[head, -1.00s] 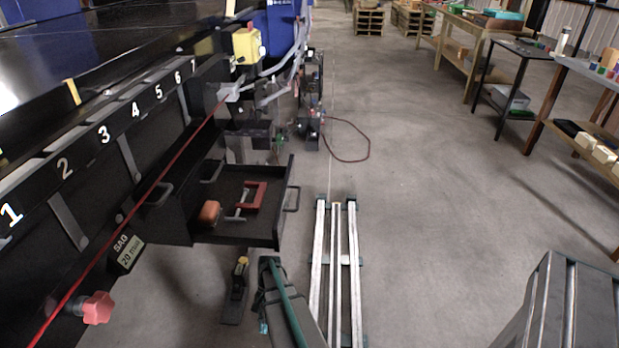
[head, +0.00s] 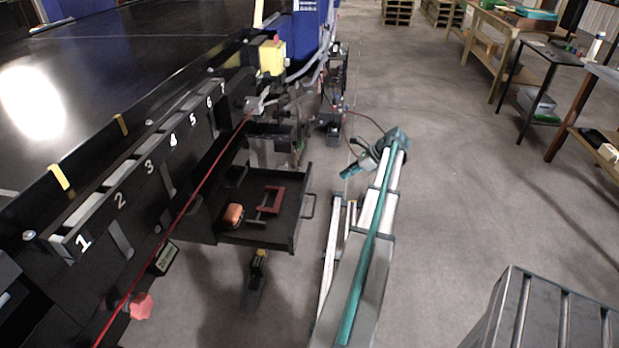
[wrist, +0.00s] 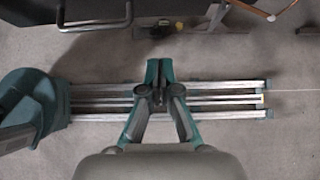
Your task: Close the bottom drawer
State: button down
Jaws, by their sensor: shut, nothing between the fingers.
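The black drawer (head: 285,235) stands pulled out from the dark cabinet under the conveyor, left of centre in the head view. Its grey bar handle (head: 308,207) is on the right-hand front panel. An orange object (head: 232,215) and a red clamp (head: 270,199) lie inside. My gripper (head: 350,172) is shut and empty, a short way to the right of the handle and apart from it. In the wrist view the gripper (wrist: 158,70) points toward the drawer side, with the handle (wrist: 95,25) at upper left.
Floor rails (head: 333,250) run beside the drawer under my arm. A small black and yellow item (head: 257,275) is on the floor below the drawer. A red knob (head: 141,305) sticks out at lower left. A grey roller stand (head: 545,315) is at lower right. Open floor lies right of the rails.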

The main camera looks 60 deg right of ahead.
jog(key=w+r+p+x, duration=0.1)
jog(key=w+r+x, duration=0.1)
jog(key=x, duration=1)
jog(key=shift+a+f, duration=0.2)
jog(key=shift+a, duration=0.25)
jog(key=shift+w+p, duration=0.25)
jog(key=shift+p, duration=0.1)
